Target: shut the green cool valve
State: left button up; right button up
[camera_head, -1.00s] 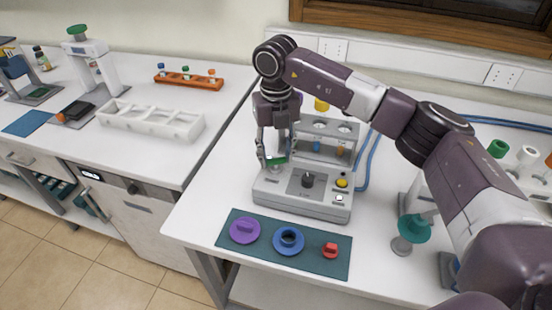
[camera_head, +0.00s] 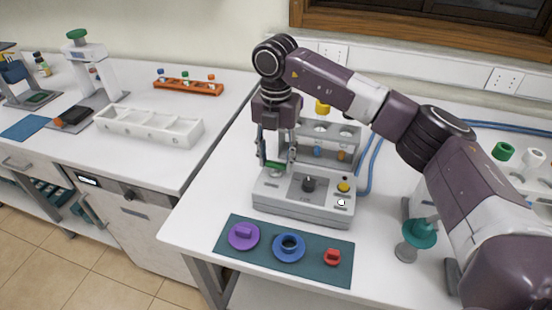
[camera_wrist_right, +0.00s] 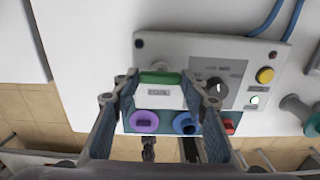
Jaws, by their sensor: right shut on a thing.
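The green cool valve (camera_head: 273,165) is a small green handle on the left side of the grey testing device (camera_head: 300,214). My right gripper (camera_head: 276,163) comes down over it from above, with a finger on each side. In the right wrist view the green valve (camera_wrist_right: 160,78) lies between the fingertips of my right gripper (camera_wrist_right: 160,84), above a pale label. The gripper is shut on the valve. The fingers partly hide the valve's ends. My left gripper is not in view.
A black knob (camera_head: 308,184) and a yellow button (camera_head: 344,186) sit right of the valve. A teal mat (camera_head: 262,262) with purple, blue and red parts lies in front. A teal-topped stand (camera_head: 419,233) is at the right. A white tray (camera_head: 150,127) stands on the left bench.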

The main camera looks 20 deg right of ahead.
aim_at(276, 163)
jog(key=shift+w+r, duration=0.1)
jog(key=shift+r, duration=0.05)
jog(key=o, duration=1.2)
jog(key=shift+c, duration=0.2)
jog(key=shift+r, duration=0.15)
notch_tip(276, 163, up, 12)
jog(key=shift+f, duration=0.2)
